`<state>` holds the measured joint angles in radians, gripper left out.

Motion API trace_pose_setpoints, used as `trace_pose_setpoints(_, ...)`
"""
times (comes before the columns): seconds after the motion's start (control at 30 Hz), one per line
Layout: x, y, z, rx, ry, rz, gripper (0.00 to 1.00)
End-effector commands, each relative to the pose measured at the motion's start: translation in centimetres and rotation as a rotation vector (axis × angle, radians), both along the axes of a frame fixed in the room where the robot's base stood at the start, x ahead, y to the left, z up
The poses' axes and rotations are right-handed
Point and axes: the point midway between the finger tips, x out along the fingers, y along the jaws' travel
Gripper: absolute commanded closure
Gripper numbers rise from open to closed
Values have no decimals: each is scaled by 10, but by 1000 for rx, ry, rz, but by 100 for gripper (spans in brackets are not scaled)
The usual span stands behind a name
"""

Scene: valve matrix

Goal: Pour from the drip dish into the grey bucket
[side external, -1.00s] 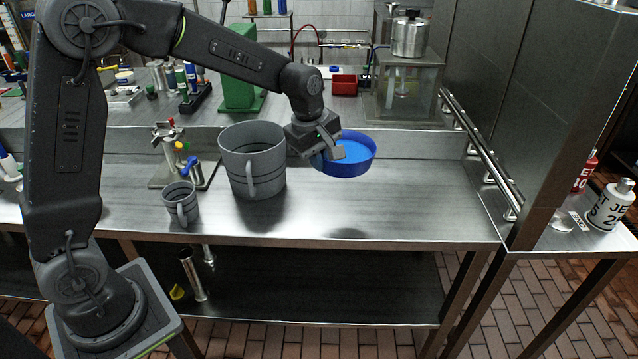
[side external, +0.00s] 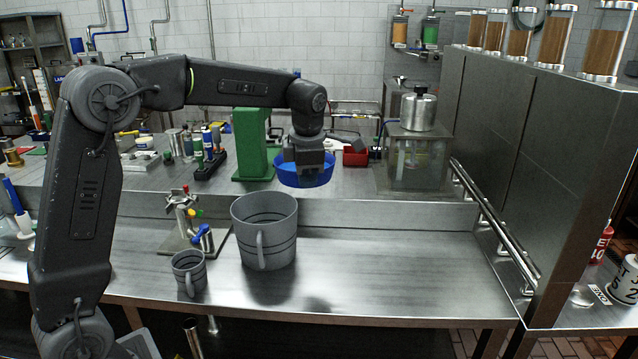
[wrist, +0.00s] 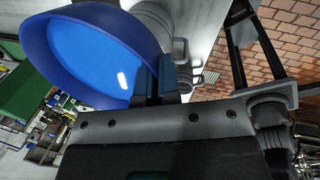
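The drip dish is a round dark-blue dish (side external: 289,178) with a lighter blue inside; it also fills the upper left of the wrist view (wrist: 50,50). My gripper (side external: 309,172) is shut on the dish's rim, and its fingers (wrist: 158,82) meet the rim in the wrist view. The dish is held in the air, looking about level, above and slightly right of the bucket in the side view. The grey bucket (side external: 265,235) is a large banded container with a handle, upright on the steel bench. I cannot tell whether the dish holds liquid.
A small grey jug (side external: 189,272) stands left of the bucket. Behind it is a stand with a blue-handled valve (side external: 200,235). A green block (side external: 253,145) and a glass tank (side external: 418,155) stand at the back. The bench (side external: 400,265) right of the bucket is clear.

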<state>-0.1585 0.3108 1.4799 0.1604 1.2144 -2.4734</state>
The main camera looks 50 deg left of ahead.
Motion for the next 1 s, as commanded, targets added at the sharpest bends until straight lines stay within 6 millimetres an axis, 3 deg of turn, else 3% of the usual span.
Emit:
trace_pose_setpoints(0.27, 0, 30, 1, 1, -4, 402, 100)
trace_pose_setpoints(0.4, -1, 28, -30, 0, -1, 387, 100)
trace_pose_setpoints(0.53, 0, 28, -45, -1, -4, 386, 100)
trace_pose_setpoints(1.0, -2, 30, -33, -144, -68, 386, 100)
